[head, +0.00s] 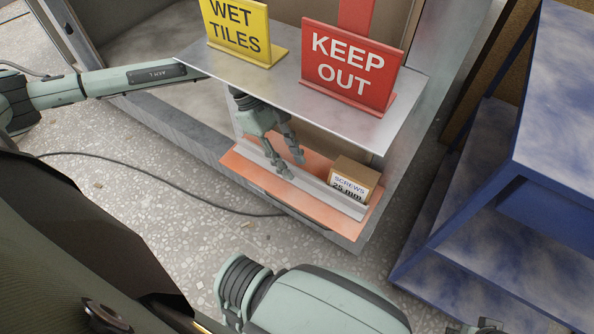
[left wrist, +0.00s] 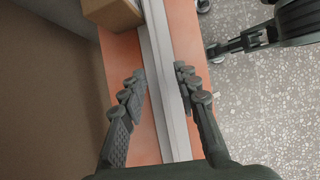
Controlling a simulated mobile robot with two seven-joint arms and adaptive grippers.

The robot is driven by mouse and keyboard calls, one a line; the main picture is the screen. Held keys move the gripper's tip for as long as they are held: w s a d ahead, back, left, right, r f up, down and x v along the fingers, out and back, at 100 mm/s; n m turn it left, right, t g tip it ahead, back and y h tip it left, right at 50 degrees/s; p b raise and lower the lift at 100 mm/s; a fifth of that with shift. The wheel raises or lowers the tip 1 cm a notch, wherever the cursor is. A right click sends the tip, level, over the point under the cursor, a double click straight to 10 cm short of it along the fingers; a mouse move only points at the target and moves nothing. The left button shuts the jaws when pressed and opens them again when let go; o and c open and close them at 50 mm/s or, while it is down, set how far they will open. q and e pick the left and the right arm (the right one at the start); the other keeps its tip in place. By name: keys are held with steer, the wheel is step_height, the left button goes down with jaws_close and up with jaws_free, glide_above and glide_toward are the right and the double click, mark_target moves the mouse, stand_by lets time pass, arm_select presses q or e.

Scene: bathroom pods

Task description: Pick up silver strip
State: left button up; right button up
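The silver strip (head: 318,189) is a long straight light-grey bar lying on the orange lower shelf (head: 240,166). In the left wrist view the strip (left wrist: 163,50) runs lengthwise between the fingers. My left gripper (head: 293,167) reaches down under the grey upper shelf to the strip. In the left wrist view the left gripper (left wrist: 160,72) is open, with one finger on each side of the strip and gaps visible. The height of the fingertips over the shelf is hard to tell.
A brown box labelled screws (head: 357,178) stands on the orange shelf beside the strip. Above, the grey shelf (head: 290,87) holds a yellow wet tiles sign (head: 237,30) and a red keep out sign (head: 348,68). A blue stand (head: 470,190) is at right. A cable (head: 150,175) crosses the floor.

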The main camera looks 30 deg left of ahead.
arm_select(q)
steer(key=shift+d+f, duration=0.5)
steer(key=shift+f, duration=0.05)
steer(key=shift+c, duration=0.5)
jaws_close()
